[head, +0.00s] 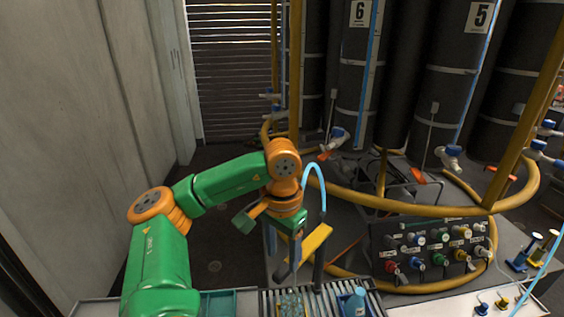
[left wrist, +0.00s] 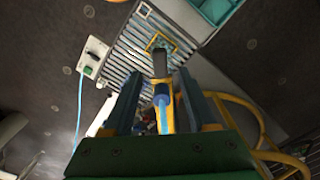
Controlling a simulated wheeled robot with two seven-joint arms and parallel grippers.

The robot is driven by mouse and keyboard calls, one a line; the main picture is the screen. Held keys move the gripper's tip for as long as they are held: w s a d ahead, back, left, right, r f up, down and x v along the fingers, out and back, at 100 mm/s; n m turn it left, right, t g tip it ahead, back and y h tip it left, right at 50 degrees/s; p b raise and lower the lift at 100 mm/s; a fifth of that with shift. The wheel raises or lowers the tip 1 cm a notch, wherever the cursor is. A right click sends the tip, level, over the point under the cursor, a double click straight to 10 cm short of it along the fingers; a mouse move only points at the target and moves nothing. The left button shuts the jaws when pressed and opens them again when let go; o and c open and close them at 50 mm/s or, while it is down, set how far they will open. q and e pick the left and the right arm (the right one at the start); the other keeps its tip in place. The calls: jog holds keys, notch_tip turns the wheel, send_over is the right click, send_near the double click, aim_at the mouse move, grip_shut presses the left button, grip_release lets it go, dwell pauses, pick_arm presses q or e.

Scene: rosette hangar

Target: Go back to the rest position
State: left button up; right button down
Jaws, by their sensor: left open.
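My left arm, green and orange, reaches in from the left in the head view. Its gripper (head: 301,272) hangs downward above the roller conveyor (head: 270,300), with its dark fingers apart. In the left wrist view the same gripper (left wrist: 158,85) shows two spread fingers with a gap between them. A blue and yellow item shows in that gap, and I cannot tell its distance from the fingers. I see nothing clearly held. My right gripper is in neither view.
A light-blue bottle (head: 355,301) stands on the conveyor. A valve panel (head: 430,247) is to the right, with yellow pipes around it. Dark tanks stand behind, and a pale wall (head: 85,130) is on the left. A white switch box (left wrist: 92,57) shows beside the conveyor.

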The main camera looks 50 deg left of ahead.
pick_arm(q)
jog(key=shift+r+p, duration=0.4)
jog(key=shift+r, duration=1)
